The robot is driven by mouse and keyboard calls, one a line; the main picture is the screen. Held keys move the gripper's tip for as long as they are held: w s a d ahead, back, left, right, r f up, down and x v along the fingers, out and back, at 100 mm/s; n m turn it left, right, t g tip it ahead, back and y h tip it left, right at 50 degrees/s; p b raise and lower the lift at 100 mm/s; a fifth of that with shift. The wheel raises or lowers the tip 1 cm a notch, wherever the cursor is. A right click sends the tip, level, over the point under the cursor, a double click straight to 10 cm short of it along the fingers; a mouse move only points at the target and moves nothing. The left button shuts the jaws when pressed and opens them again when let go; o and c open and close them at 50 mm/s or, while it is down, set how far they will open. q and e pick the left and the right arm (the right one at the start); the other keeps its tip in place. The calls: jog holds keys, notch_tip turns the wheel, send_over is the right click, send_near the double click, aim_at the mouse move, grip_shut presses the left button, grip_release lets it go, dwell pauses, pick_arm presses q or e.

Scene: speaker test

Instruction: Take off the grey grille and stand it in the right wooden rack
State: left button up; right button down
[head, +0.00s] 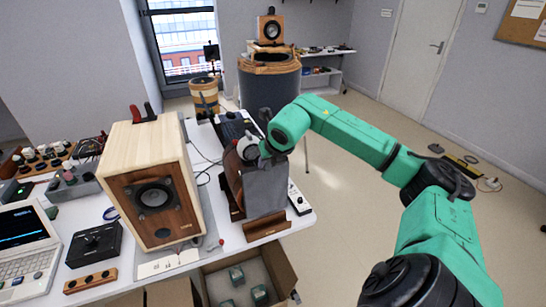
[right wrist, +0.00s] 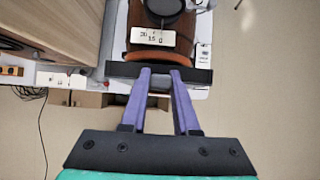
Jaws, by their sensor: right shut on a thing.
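The wooden speaker (head: 150,185) stands on the left part of the table, its front bare and its dark round driver (head: 154,197) exposed. The grey grille (head: 266,188) is upright at the table's right end, over the right wooden rack (head: 262,228). Its lower edge is close to the rack's front bar; I cannot tell whether it is seated. In the right wrist view, my right gripper (right wrist: 161,72) is shut on the grille's dark upper edge (right wrist: 195,76), between its purple fingers. My left gripper is not in view.
A laptop (head: 25,250), a black box (head: 94,244) and mixer-like gear (head: 75,182) fill the table's left side. An open carton (head: 270,262) stands below the table's front edge. A small dark device (head: 299,200) lies right of the rack.

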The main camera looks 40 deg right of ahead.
aim_at(267, 179)
jog(key=shift+a+f+b, duration=0.25)
jog(key=shift+f+b, duration=0.3)
jog(key=shift+f, duration=0.4)
jog(key=f+b, duration=0.2)
jog(key=f, duration=0.1)
jog(key=shift+d+f, duration=0.25)
jog(key=shift+d, duration=0.1)
jog(key=shift+f+b, duration=0.25)
jog(key=shift+b, duration=0.3)
jog(key=shift+a+f, duration=0.1)
pick_arm(q)
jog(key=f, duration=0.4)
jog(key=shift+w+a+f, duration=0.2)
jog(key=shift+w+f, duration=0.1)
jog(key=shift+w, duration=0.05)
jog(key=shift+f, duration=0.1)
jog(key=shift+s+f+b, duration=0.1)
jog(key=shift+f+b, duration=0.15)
jog(key=shift+b, duration=0.15)
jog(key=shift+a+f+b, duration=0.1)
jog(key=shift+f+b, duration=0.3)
